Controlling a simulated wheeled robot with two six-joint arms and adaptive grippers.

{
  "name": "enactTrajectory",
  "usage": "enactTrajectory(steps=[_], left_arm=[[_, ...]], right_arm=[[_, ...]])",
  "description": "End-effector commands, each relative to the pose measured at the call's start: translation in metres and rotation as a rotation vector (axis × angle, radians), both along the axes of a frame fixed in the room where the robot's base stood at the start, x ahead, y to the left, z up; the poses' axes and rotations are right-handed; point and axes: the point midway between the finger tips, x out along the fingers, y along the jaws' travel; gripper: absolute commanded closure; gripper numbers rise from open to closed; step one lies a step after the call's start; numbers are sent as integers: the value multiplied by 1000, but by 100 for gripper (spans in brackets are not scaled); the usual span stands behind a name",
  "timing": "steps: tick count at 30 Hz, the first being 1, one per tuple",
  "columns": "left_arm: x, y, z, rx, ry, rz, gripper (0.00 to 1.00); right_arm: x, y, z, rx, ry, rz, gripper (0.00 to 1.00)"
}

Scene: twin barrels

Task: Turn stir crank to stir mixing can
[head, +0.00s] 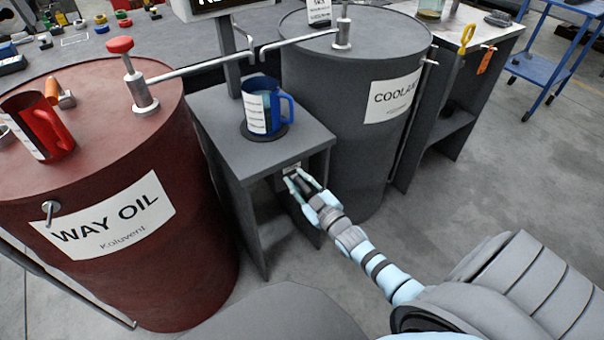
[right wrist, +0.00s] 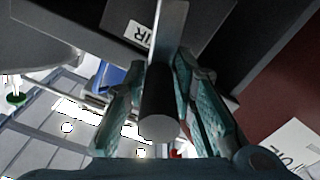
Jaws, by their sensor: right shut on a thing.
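The mixing can, a blue mug (head: 262,107) with a white label and pale blue contents, stands upright on a dark round pad on the grey stand between the barrels. The stir crank shows in the right wrist view as a grey arm (right wrist: 170,28) with a dark cylindrical handle (right wrist: 160,112). It is on the stand's front, beside a white label ending in "IR", and is mostly hidden in the head view. My right gripper (head: 300,184) is at the stand's front, its fingers (right wrist: 152,88) shut on the handle from both sides. My left gripper is out of view.
A red WAY OIL barrel (head: 195,235) stands left, with a red-knobbed pump (head: 134,77) and a red mug (head: 42,128) on top. A grey COOLANT barrel (head: 345,150) stands right. Their spouts reach above the stand (head: 205,118). A blue cart (head: 545,74) is at far right.

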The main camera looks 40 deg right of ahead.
Motion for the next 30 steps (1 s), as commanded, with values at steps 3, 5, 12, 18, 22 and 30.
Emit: enactTrajectory(steps=[3,5,12,18,22,30], left_arm=[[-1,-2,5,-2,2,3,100],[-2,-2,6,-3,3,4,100],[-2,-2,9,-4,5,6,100],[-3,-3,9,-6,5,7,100],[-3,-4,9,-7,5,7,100],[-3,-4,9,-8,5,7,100]], right_arm=[[-1,2,-2,-71,9,-1,100],[0,3,-2,-100,7,0,100],[0,6,-4,-169,8,-1,100],[0,6,-4,-183,7,-1,100],[0,6,-4,-183,6,-1,100],[0,7,-4,-181,5,0,60]])
